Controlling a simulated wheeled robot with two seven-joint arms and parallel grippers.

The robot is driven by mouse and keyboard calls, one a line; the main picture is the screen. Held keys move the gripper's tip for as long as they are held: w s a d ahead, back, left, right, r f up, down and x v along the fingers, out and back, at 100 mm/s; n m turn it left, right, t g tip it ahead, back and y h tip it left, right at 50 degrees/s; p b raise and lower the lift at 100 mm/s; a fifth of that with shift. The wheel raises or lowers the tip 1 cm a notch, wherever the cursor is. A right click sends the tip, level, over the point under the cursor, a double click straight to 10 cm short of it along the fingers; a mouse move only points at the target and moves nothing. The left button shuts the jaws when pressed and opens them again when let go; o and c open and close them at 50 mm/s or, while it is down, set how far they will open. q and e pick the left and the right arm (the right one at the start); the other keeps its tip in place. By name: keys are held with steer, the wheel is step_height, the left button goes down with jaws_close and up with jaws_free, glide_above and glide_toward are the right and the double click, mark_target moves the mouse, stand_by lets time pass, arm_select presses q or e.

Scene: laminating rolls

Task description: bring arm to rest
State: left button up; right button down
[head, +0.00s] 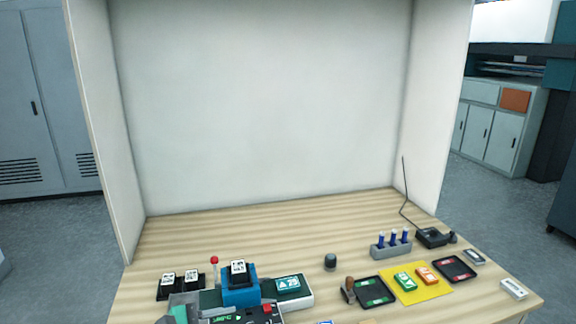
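Neither of my grippers shows in the head view, and no arm of mine can be made out. A blue machine (240,296) stands at the front left of the wooden table (330,208), with a black-and-white labelled block (239,268) on top. A teal card marked with a triangle (288,284) lies on the pale bed to its right. A dark unit with a green display (224,319) is cut off by the bottom edge.
Two black labelled blocks (168,281) sit left of the machine. On the right are a yellow mat (420,296) with green and orange packs, two dark trays (454,268), a grey rack with blue-topped pieces (391,250) and a wired device (431,237). The table's back is clear before white walls.

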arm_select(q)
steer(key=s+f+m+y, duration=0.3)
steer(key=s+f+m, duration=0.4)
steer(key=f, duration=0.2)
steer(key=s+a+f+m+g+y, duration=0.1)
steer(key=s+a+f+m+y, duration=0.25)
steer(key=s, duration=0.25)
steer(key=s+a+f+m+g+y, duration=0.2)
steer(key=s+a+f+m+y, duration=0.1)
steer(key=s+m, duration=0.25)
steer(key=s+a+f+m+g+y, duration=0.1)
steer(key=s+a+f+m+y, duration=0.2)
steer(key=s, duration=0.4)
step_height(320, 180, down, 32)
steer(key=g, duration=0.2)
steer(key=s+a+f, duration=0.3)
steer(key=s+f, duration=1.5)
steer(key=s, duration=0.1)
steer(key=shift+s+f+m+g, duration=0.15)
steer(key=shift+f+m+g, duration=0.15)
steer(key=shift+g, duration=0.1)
